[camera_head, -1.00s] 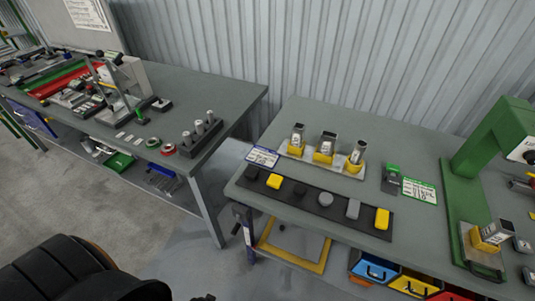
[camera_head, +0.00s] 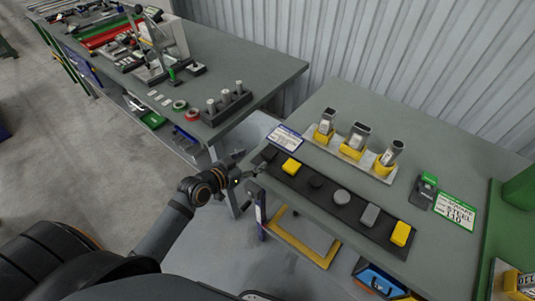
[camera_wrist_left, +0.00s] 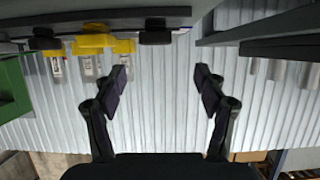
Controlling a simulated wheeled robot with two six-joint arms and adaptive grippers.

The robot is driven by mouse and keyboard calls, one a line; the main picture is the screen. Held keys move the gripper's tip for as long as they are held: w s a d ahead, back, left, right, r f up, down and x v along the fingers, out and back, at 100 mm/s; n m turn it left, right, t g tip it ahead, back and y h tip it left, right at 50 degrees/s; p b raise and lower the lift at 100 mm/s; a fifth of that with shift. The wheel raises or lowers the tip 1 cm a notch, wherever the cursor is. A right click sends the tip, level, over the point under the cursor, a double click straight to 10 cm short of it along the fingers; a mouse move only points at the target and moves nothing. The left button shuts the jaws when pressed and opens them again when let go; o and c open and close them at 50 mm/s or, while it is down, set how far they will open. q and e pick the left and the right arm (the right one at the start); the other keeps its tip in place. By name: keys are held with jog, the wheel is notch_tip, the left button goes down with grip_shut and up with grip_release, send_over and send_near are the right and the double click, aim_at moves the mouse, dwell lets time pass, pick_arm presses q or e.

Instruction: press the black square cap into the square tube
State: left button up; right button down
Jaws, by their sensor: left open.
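The black square cap (camera_head: 269,153) looks to be the dark one at the left end of a black strip (camera_head: 295,178). A dark cap (camera_wrist_left: 155,37) shows at the top of the left wrist view. My left gripper (camera_head: 249,173) is at the table's left edge, close to that end of the strip, apart from the cap. In the left wrist view its fingers (camera_wrist_left: 162,77) are spread and empty. The square tube (camera_head: 327,118) appears to be the leftmost tube, upright in a yellow holder. My right gripper is out of view.
Yellow, dark and grey caps (camera_head: 342,197) lie along the strip. Two other tubes (camera_head: 359,132) stand right of the leftmost one. A green press (camera_head: 520,190) stands at right. A second table (camera_head: 250,65) with tools is behind left, across a gap.

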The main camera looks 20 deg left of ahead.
aim_at(269, 152)
pick_arm(q)
jog(key=x, duration=0.4)
jog(key=shift+w+d, duration=0.2)
jog(key=shift+w+d+f, duration=0.1)
jog(key=shift+w+f, duration=0.15)
jog(key=shift+w, duration=0.2)
jog(key=x, duration=0.2)
jog(key=p+x, duration=0.1)
jog(key=x, duration=0.1)
jog(key=shift+d+f, duration=0.25)
jog(key=shift+w+d+f, duration=0.1)
jog(key=shift+w+f, duration=0.1)
jog(key=shift+f, duration=0.05)
jog(key=shift+s, duration=0.15)
jog(key=c, duration=1.1)
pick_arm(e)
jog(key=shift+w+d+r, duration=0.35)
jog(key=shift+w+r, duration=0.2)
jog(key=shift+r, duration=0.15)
